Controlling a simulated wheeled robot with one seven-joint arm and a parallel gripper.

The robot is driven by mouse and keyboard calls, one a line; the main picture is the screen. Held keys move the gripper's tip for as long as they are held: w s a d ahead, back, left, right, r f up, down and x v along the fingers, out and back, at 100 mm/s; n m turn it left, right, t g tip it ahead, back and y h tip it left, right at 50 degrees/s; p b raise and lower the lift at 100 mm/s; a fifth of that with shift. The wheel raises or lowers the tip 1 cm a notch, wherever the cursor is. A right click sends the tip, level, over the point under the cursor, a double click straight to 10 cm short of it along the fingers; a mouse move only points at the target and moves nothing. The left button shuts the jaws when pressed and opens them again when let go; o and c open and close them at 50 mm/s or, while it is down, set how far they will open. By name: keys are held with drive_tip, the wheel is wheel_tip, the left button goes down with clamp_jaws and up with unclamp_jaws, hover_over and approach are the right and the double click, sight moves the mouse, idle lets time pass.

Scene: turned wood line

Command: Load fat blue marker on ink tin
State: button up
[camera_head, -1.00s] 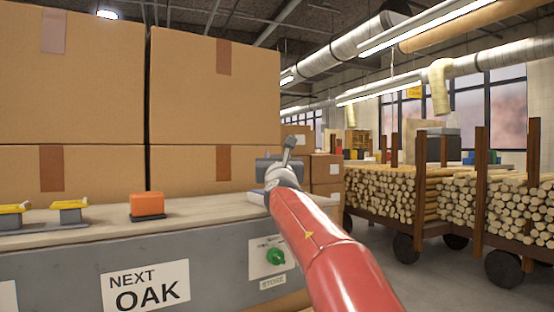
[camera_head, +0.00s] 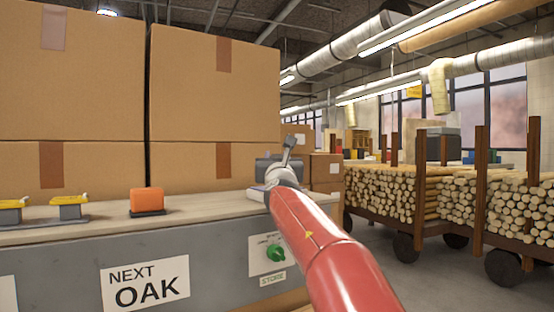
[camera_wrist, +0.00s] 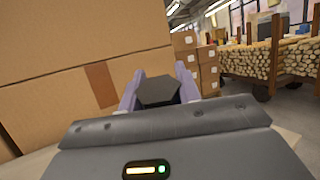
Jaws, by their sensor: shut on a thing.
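My gripper (camera_wrist: 159,88) shows in the wrist view with two pale purple fingers, shut on a dark thing with a hexagonal end (camera_wrist: 158,91). Its colour looks near black, so I cannot tell if it is the fat blue marker. In the head view my gripper (camera_head: 288,152) is at the far end of my red arm, above the right end of the bench, small and partly hidden by my wrist. I cannot make out an ink tin for certain in either view.
The grey-fronted bench (camera_head: 222,250) carries an orange block (camera_head: 147,200) on a dark base and yellow items (camera_head: 68,206) at left. Large cardboard boxes (camera_head: 70,80) stand behind it. Log carts (camera_head: 400,190) stand at right. Bare bench top lies between the orange block and my arm.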

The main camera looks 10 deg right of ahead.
sight(277, 155)
drive_tip(key=shift+f+b, duration=0.5)
idle(1.4)
drive_tip(key=shift+r, duration=0.1)
wheel_tip(277, 155, up, 7)
drive_tip(key=p, duration=0.6)
drive_tip(key=shift+s, duration=0.1)
idle(0.6)
